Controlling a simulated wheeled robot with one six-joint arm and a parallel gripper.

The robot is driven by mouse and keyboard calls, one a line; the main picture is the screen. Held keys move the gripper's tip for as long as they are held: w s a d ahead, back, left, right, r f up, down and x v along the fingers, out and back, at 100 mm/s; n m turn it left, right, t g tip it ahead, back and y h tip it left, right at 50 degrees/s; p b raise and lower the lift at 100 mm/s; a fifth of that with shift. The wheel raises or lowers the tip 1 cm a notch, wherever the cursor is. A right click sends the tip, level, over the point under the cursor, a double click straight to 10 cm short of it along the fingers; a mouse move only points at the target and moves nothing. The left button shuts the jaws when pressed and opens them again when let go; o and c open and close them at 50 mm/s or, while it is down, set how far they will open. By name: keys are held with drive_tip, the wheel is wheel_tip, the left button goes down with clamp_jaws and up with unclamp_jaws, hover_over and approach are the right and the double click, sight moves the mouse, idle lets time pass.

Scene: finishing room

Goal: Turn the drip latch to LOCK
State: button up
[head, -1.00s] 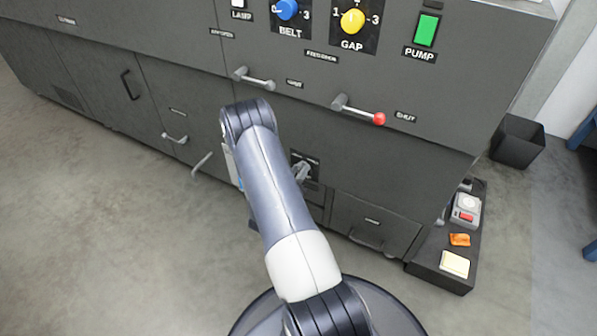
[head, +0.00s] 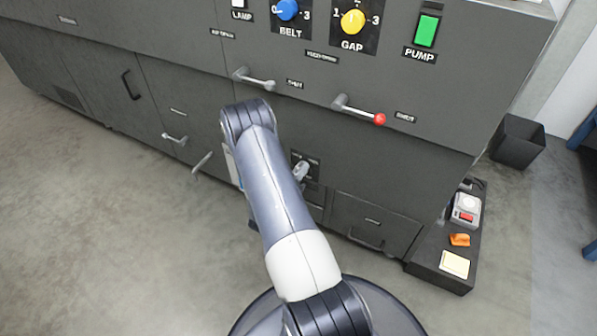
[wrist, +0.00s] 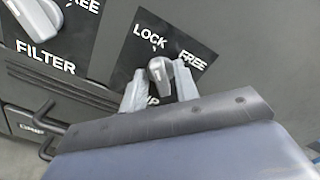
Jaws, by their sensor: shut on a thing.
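The drip latch (wrist: 158,66) is a grey lever knob on a black plate marked LOCK and FREE, in the wrist view. My gripper (wrist: 160,76) has one pale finger on each side of the knob and is shut on it. The knob's tip points up and slightly left in the picture, towards the LOCK mark. The FREE mark lies to the right. The lower lettering on the plate is mostly hidden by my gripper. In the head view my arm hides most of the gripper. A pale shape (head: 301,171) shows at a small black plate beside the arm.
A second plate, marked FILTER, with its own grey latch (wrist: 38,17) is close on the left. A black handle (wrist: 62,128) is below it. Levers, including a red-tipped one (head: 360,110), stick out above. A low dark shelf (head: 438,270) stands at the right.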

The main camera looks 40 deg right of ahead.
drive_tip(key=o, duration=0.6)
drive_tip(key=p+v, duration=0.2)
drive_tip(key=v, duration=0.8)
drive_tip(key=shift+s+a+p, duration=0.15)
drive_tip(key=shift+a+p, duration=0.15)
drive_tip(key=shift+a, duration=0.05)
drive_tip(key=shift+d+f, duration=0.1)
drive_tip(key=w+d+m+b, duration=0.1)
drive_tip(key=w+d, duration=0.3)
drive_tip(key=d, duration=0.6)
drive_tip(key=shift+b, duration=0.85)
drive_tip(key=shift+a, duration=0.1)
